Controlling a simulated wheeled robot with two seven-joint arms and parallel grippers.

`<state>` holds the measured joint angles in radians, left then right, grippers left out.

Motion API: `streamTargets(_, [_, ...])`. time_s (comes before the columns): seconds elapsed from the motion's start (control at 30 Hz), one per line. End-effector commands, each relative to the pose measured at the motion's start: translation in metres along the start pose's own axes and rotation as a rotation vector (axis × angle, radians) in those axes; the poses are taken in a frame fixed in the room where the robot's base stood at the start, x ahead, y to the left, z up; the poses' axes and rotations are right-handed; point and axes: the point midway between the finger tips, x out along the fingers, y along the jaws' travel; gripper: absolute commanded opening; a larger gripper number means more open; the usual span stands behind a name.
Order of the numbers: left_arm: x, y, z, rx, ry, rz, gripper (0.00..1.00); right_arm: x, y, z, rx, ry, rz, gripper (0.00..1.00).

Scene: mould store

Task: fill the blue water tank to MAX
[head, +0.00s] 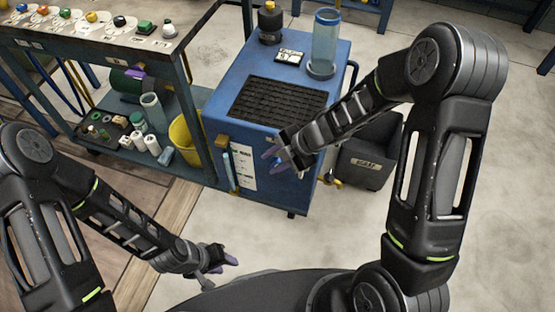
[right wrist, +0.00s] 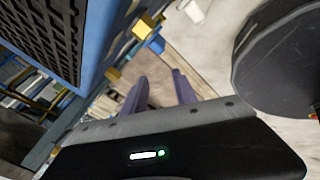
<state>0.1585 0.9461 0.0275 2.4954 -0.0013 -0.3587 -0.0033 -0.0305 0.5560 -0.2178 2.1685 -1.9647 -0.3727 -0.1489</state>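The blue water tank (head: 255,165) is a wheeled blue box with a black grate (head: 278,100) on top. Its front has a pale upright sight tube (head: 228,172) beside a white label sheet (head: 243,168); the level and MAX mark are too small to read. A clear cylinder with a blue rim (head: 326,42) stands on the tank's back right. My right gripper (head: 272,158) is in front of the tank's front face, fingers apart and empty; its purple fingers show in the right wrist view (right wrist: 162,92). My left gripper (head: 230,260) is low in front, away from the tank; its finger gap is unclear.
A black bottle (head: 270,22) and a small label plate (head: 289,57) are on the tank top. A dark grey bin (head: 366,165) stands right of it. A yellow bucket (head: 186,138) and a workbench with shelves (head: 100,50) are left.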

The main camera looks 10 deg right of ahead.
Motion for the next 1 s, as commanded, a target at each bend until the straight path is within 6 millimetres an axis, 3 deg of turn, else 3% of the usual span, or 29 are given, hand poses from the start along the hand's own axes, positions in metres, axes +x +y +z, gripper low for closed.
streamTargets(0.1, [-0.003,0.001,0.000,0.000,0.000,0.000,0.36,-0.017,0.004,0.015,-0.276,-0.030,-0.049,0.34])
streamTargets(0.3, [-0.004,0.002,0.000,0.000,0.000,0.000,0.36,-0.030,0.001,0.034,-0.547,-0.058,-0.119,0.34])
streamTargets(0.77, [-0.003,0.001,0.000,0.000,0.000,0.000,0.36,-0.029,-0.001,0.038,-0.589,-0.062,-0.134,0.34])
streamTargets(1.0, [0.008,-0.003,0.000,0.000,0.000,0.000,0.36,-0.004,-0.005,0.041,-0.587,-0.061,-0.135,0.34])
